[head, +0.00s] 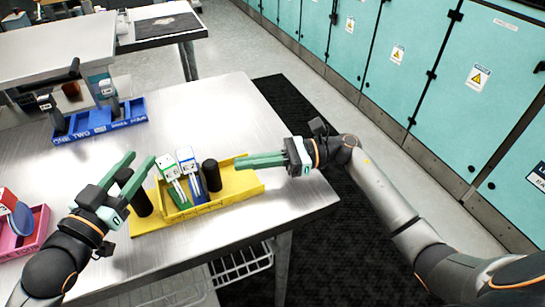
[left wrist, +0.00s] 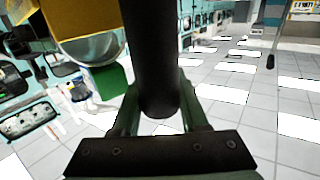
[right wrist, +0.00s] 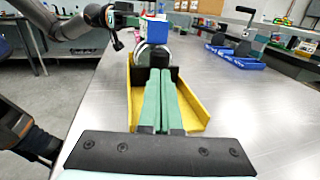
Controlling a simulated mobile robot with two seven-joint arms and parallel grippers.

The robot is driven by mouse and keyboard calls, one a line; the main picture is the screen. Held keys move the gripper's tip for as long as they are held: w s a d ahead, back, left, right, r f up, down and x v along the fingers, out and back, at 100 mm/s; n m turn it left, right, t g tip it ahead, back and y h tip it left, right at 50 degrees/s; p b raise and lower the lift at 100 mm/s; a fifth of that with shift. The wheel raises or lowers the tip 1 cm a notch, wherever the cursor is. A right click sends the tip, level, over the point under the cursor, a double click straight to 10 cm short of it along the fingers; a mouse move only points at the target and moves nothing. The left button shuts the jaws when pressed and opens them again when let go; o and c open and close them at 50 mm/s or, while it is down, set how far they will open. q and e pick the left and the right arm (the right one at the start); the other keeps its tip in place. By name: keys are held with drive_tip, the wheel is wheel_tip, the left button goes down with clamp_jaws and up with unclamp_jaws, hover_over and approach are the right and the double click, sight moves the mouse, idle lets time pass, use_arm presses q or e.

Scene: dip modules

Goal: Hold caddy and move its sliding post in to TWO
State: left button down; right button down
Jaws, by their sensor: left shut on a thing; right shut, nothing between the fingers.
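The yellow caddy (head: 240,190) lies on the steel table near its front edge. A black post (head: 141,204) stands at its left end, and my left gripper (head: 143,157) is shut around it; the dark post (left wrist: 150,50) fills the middle of the left wrist view. A second black post (head: 211,176) stands inside toward the right end. Left of it are a blue-and-white module (head: 187,160) and a green-and-white module (head: 169,172), upright and slightly tilted. My right gripper (head: 238,163) is shut and empty over the caddy's right end, its tips pointing toward the second post.
A blue caddy (head: 128,117) marked ONE TWO stands farther back. A pink tray (head: 38,232) with a red and blue item is at the left edge. A wire basket (head: 240,262) hangs below the table. The tabletop behind the yellow caddy is clear.

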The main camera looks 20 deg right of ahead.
sight(210, 176)
drive_tip(key=shift+x, duration=1.45)
drive_tip(key=x, duration=0.2)
drive_tip(key=shift+s+a, duration=0.25)
drive_tip(key=shift+a, duration=0.05)
